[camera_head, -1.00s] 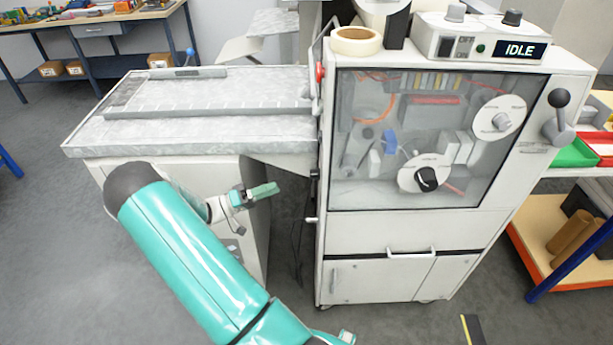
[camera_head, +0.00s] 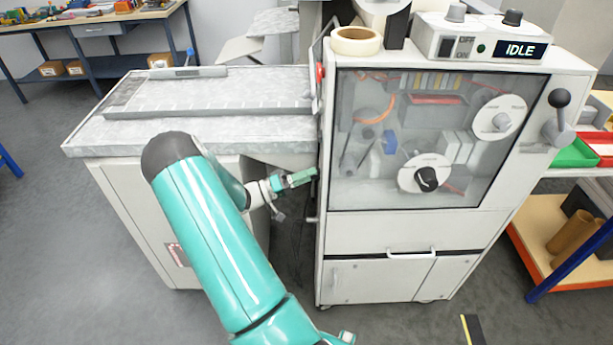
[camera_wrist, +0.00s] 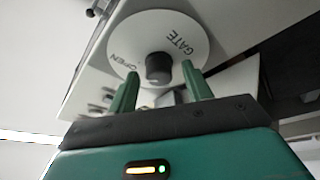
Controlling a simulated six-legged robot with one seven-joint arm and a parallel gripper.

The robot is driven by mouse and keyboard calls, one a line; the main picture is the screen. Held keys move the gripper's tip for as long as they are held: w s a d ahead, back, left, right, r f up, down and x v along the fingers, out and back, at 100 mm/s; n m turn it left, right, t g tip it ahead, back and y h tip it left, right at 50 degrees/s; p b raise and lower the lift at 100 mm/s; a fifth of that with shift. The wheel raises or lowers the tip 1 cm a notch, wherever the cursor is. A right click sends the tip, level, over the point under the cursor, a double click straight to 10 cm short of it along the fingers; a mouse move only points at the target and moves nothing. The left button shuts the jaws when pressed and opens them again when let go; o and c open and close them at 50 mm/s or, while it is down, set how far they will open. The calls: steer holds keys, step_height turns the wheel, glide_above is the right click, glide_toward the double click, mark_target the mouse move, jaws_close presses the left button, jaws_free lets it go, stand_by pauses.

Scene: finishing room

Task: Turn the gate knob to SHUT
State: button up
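The gate dial (camera_wrist: 190,28) is a white disc lettered GATE and OPEN in the wrist view, with a dark round knob (camera_wrist: 158,68) at its middle. No SHUT lettering is readable, and I cannot tell the knob's setting. My gripper (camera_wrist: 160,72) is open, with one green finger to each side of the knob, near its lower part; contact is not clear. In the head view my gripper (camera_head: 302,179) is at the left side of the white machine cabinet (camera_head: 400,232), pointing right. I cannot match the gate dial to a dial in the head view.
The cabinet's front window carries a dial with a black knob (camera_head: 427,178) and one with a grey knob (camera_head: 500,121). A ball-ended lever (camera_head: 560,110) is at right. A display (camera_head: 521,50) reads IDLE. A grey-topped bench (camera_head: 200,132) stands left, behind my arm.

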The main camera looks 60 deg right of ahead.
steer(key=c, duration=0.9)
steer(key=shift+c, duration=0.2)
steer(key=shift+n, duration=0.5)
steer(key=n+t+y, duration=0.1)
steer(key=n, duration=0.4)
steer(key=n+t+y, duration=0.1)
steer(key=n+y, duration=0.1)
steer(key=n, duration=0.3)
steer(key=n+t+y, duration=0.1)
steer(key=n, duration=0.4)
steer(key=shift+r+n+t, duration=0.3)
steer(key=shift+r, duration=0.1)
steer(key=o, duration=1)
